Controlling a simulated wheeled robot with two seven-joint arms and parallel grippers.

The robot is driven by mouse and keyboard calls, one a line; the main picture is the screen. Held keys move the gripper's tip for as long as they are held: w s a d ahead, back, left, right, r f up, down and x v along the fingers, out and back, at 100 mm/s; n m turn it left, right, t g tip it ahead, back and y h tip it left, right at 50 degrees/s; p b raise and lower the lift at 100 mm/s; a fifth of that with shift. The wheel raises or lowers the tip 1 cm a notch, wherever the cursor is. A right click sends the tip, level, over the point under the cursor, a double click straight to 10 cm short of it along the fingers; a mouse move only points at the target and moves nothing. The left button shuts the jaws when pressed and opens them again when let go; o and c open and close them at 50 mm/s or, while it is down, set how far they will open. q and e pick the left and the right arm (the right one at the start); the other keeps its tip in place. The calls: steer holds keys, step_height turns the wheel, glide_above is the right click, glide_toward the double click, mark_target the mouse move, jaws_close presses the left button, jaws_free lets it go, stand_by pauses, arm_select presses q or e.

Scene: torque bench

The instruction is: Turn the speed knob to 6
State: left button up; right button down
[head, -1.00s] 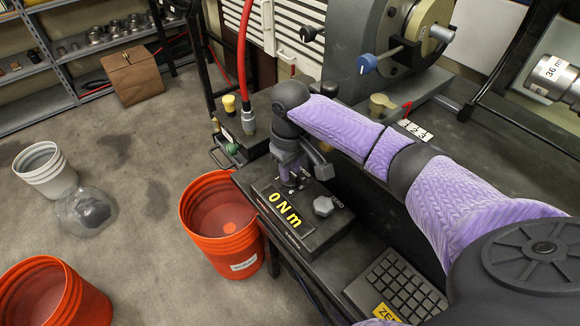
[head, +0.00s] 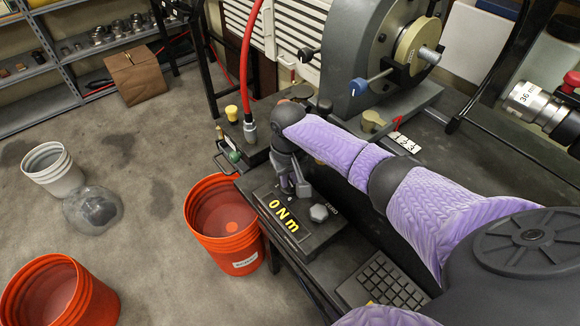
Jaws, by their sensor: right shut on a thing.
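A dark control box (head: 318,240) stands on the bench, with a yellow "0 Nm" readout (head: 283,216) on its sloped top. A grey faceted knob (head: 319,212) sits to the right of the readout, beside the partly hidden label "ZERO". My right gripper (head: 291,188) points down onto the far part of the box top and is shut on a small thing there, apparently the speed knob. My gripper hides that knob and most of its scale, so I cannot read its setting. My left gripper is not in view.
A machine with a blue-knobbed lever (head: 358,87) stands behind my right arm. A red hose (head: 247,70) rises left of the wrist. An orange bucket (head: 225,240) stands on the floor left of the bench. A keypad (head: 385,285) lies near the front.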

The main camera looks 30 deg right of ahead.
mark_target(289, 181)
steer(key=shift+r+m+p, duration=0.15)
steer(key=shift+m+p, duration=0.85)
steer(key=shift+m, duration=0.1)
steer(key=shift+m+p, duration=0.65)
steer(key=shift+m, duration=0.25)
steer(key=c, duration=0.6)
jaws_free()
steer(key=shift+c, duration=0.2)
step_height(289, 181, up, 10)
steer(key=p, duration=0.5)
steer(key=shift+f, duration=0.2)
steer(key=shift+f, duration=0.1)
